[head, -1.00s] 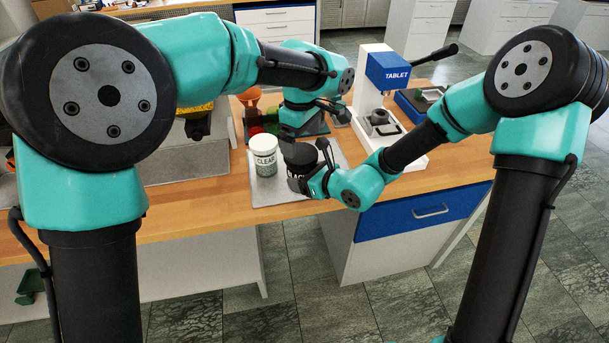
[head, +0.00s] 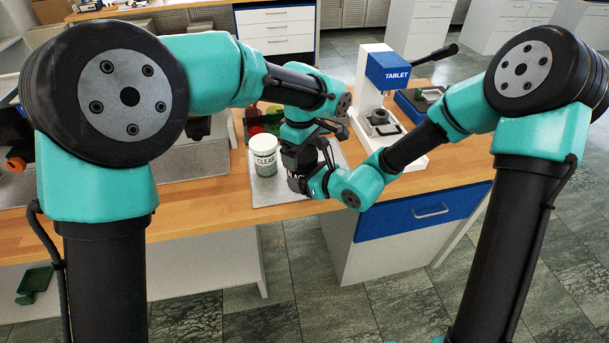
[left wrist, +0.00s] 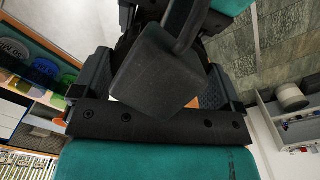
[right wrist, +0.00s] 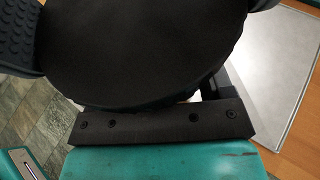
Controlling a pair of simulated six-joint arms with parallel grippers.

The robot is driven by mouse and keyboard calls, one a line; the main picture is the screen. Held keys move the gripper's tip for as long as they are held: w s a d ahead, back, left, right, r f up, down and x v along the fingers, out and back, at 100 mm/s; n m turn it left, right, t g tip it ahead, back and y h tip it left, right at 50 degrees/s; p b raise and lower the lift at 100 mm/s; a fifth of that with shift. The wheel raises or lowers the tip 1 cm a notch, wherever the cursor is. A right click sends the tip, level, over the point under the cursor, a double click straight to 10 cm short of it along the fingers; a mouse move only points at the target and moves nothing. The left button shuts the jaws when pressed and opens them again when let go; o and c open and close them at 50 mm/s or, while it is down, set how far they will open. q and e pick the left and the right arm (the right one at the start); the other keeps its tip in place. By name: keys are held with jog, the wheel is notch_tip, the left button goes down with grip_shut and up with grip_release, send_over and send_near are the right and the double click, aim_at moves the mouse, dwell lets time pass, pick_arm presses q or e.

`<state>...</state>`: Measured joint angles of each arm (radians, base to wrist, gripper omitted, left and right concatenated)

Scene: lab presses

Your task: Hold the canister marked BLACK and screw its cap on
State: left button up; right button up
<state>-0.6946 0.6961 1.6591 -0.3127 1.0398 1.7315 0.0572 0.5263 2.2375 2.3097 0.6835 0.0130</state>
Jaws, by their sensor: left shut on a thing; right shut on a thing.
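In the head view both grippers meet over the grey mat (head: 285,192). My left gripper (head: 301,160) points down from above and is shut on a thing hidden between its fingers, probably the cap. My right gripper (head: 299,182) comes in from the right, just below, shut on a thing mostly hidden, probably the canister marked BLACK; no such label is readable. In the right wrist view a large dark round shape covers the space between the fingers. In the left wrist view a dark block covers that space. I cannot tell whether cap and canister touch.
A white canister marked CLEAR (head: 264,158) stands on the mat, close left of the grippers. The white press marked TABLET (head: 390,72) stands behind right. A red bin (head: 255,131) is behind the CLEAR canister. The bench's front edge lies close in front.

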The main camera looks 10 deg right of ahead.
pick_arm(q)
jog(key=shift+c, duration=0.7)
jog(key=shift+m, duration=1.7)
jog(key=o, duration=0.7)
jog(key=shift+r, duration=2.3)
